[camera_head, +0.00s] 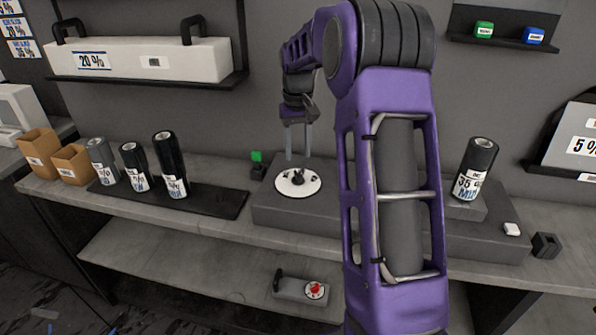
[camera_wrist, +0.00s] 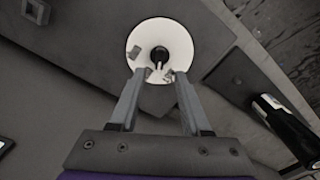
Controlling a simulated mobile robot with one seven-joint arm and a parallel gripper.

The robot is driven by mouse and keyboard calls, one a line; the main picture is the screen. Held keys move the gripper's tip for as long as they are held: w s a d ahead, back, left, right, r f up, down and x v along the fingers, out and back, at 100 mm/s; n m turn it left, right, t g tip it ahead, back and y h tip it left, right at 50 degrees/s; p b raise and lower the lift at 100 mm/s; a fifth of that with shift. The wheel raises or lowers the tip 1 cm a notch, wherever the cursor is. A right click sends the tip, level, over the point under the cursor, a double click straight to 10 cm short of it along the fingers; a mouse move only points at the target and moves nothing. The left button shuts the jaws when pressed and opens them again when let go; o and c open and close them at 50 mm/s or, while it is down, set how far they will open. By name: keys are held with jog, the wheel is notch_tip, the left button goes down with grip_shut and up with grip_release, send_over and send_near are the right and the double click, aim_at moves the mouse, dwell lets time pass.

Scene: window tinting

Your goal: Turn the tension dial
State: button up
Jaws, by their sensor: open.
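The tension dial is a white disc (camera_head: 287,184) with a dark knob (camera_head: 297,178) at its centre, on a grey raised block on the counter. In the wrist view the white disc (camera_wrist: 178,35) lies just past my fingertips, with its dark round knob (camera_wrist: 160,54) between and beyond them. My gripper (camera_head: 298,156) points down above the disc, fingers apart and empty. It also shows in the wrist view (camera_wrist: 157,72). I cannot tell exactly how far the fingertips are above the disc. Small dark marks lie around the knob.
Several film rolls (camera_head: 170,165) stand on a dark mat (camera_head: 225,203) at left, beside brown boxes (camera_head: 75,163). Another roll (camera_head: 478,165) stands on the grey block (camera_head: 300,219) at right.

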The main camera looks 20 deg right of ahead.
aim_at(298, 173)
notch_tip(298, 173, down, 6)
jog(key=shift+f, duration=0.15)
dwell(0.3)
grip_shut()
